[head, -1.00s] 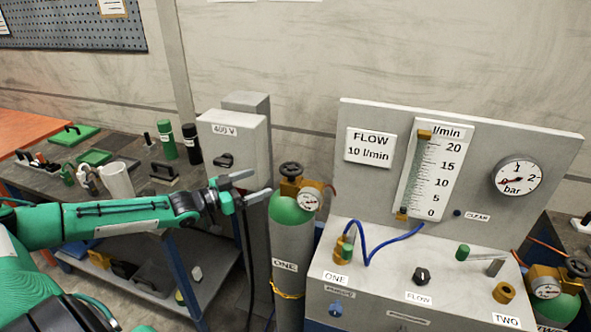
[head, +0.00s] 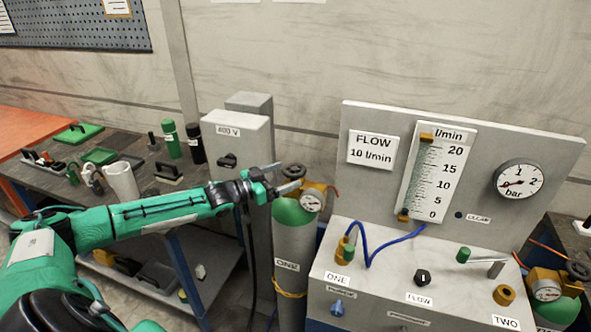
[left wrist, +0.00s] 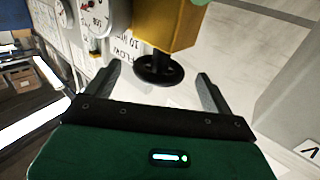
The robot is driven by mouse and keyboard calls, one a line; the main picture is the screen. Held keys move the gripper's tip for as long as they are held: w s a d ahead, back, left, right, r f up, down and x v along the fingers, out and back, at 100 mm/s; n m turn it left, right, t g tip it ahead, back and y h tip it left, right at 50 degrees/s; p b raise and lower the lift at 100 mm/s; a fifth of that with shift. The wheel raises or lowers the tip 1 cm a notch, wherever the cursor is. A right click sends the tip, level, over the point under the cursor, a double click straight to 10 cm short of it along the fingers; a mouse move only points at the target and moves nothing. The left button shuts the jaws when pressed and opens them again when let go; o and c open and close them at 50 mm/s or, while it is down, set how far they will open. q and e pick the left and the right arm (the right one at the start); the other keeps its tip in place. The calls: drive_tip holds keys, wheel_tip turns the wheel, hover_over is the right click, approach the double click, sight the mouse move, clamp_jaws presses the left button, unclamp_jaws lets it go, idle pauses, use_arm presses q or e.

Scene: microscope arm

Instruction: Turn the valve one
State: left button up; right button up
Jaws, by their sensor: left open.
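Valve one is the black handwheel (head: 294,171) on top of the green-shouldered grey cylinder (head: 294,240) labelled ONE. A brass regulator block with a round gauge (head: 311,202) sits beside it. My left gripper (head: 283,178) is open and empty just left of the handwheel, and its fingers partly cover the wheel in the head view. In the left wrist view the black handwheel (left wrist: 160,69) on its brass block (left wrist: 170,25) lies ahead, between the lines of the two open fingers (left wrist: 158,78). Whether they touch it I cannot tell. My right gripper is not in view.
A grey 400 V box (head: 235,135) stands behind my left gripper. The flow panel (head: 375,120) and its console (head: 385,285) stand right of the cylinder, with a blue hose (head: 390,242). Cylinder TWO (head: 548,290) is at far right. A bench (head: 150,205) is at left.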

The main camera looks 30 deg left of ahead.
sight(296, 172)
use_arm(q)
drive_tip(key=shift+p+x, duration=0.7)
drive_tip(key=shift+x, duration=1.65)
drive_tip(key=c, duration=1)
